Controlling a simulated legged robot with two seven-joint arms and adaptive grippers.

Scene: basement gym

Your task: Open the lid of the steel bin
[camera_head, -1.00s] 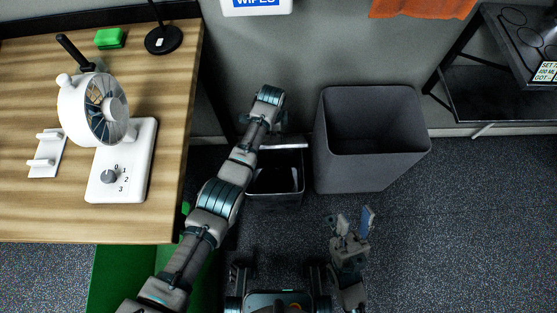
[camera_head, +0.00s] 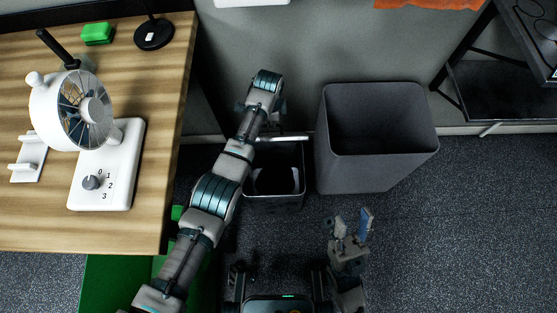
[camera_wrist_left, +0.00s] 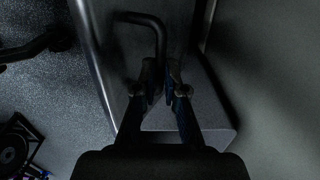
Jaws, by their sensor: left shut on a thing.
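The steel bin (camera_head: 274,204) stands on the floor between the desk and the large grey bin. Its lid (camera_head: 292,138) is raised at the back and seen nearly edge-on, leaving the dark opening in view. My left gripper reaches over behind the lid and is mostly hidden by my own arm in the head view. In the left wrist view, my left gripper (camera_wrist_left: 162,76) is shut on the lower end of a dark bent lid handle (camera_wrist_left: 141,18). My right gripper (camera_head: 352,226) is open and empty, low in front of the grey bin.
The large open grey bin (camera_head: 365,168) stands close to the right of the steel bin. The wooden desk (camera_head: 160,90), with a white fan (camera_head: 105,185) on it, is at the left. A dark metal shelf (camera_head: 490,100) is at the right. The floor (camera_head: 440,230) at front right is clear.

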